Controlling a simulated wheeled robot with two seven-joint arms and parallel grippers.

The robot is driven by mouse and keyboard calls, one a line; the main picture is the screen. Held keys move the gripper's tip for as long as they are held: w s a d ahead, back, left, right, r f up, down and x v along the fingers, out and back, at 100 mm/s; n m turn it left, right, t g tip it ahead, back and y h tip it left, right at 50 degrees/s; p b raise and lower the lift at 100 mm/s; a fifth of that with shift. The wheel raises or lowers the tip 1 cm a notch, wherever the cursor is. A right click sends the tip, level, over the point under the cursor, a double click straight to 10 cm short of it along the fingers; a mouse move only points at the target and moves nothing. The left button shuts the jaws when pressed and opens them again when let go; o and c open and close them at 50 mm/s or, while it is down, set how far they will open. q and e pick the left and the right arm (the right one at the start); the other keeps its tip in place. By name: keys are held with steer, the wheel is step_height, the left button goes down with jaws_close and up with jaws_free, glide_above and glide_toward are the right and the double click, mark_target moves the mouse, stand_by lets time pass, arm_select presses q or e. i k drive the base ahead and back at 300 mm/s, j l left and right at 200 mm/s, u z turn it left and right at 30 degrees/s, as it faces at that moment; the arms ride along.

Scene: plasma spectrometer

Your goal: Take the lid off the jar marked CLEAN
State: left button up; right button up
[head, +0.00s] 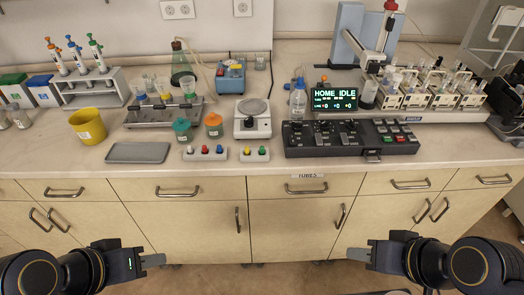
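Two small jars stand on the bench in the head view, left of the centre. One jar has a teal lid (181,125) and the other has an orange lid (213,119). Both lids sit on their jars. The lettering on the jars is too small to read, so I cannot tell which is marked CLEAN. My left gripper (152,261) is low at the left, in front of the drawers and well below the jars. My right gripper (358,254) is low at the right, also in front of the cabinets. Neither touches anything; their finger gaps are not clear.
A grey tray (137,152) lies near the front edge, left of the jars. A black control console (350,139) fills the right front.

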mark_target(181, 124)
steer(key=j+z, duration=0.15)
steer(key=z, duration=0.3)
steer(key=j+z, duration=0.1)
steer(key=z, duration=0.3)
steer(key=j+z, duration=0.2)
steer(key=z, duration=0.25)
steer(key=j+z, duration=0.15)
steer(key=z, duration=0.25)
steer(key=k+j+z, duration=0.25)
steer(key=j, duration=0.25)
steer(key=k+j+z, duration=0.25)
steer(key=j, duration=0.25)
steer(key=k+j+z, duration=0.25)
steer(key=j, duration=0.2)
steer(key=k+j, duration=0.3)
steer(key=j, duration=0.15)
